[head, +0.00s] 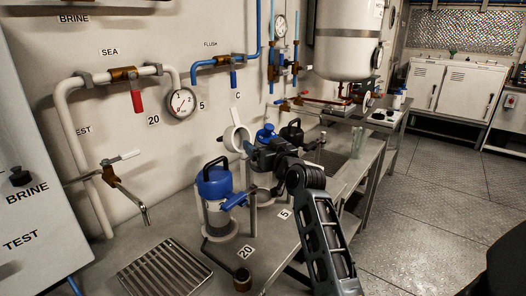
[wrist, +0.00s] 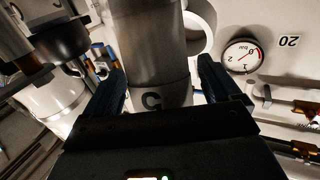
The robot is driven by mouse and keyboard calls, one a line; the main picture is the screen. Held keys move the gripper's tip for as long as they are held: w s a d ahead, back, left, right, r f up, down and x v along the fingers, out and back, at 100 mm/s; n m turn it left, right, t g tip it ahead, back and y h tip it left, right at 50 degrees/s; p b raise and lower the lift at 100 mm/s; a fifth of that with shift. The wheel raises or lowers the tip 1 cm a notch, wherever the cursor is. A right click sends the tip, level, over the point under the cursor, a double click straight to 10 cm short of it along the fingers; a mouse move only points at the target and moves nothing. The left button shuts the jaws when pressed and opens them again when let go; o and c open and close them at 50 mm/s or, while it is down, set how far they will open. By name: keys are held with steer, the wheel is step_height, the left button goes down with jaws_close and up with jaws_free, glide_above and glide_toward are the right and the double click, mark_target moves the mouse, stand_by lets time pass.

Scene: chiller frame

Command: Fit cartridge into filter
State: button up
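In the head view my gripper (head: 262,155) is above the bench, beside a white ring-shaped part (head: 237,137). A filter housing with a blue lid (head: 214,182) stands in front on the bench, at the label 20. Another blue-lidded filter (head: 265,133) and a black-lidded one (head: 291,132) stand farther back, partly hidden by my arm.
A drain grate (head: 165,270) lies at the bench's front left. Wall pipes with a red valve handle (head: 137,101) and a gauge (head: 182,102) run behind. A large white tank (head: 345,45) hangs at the back. Open floor lies right.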

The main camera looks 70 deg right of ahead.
steer(key=c, duration=1.2)
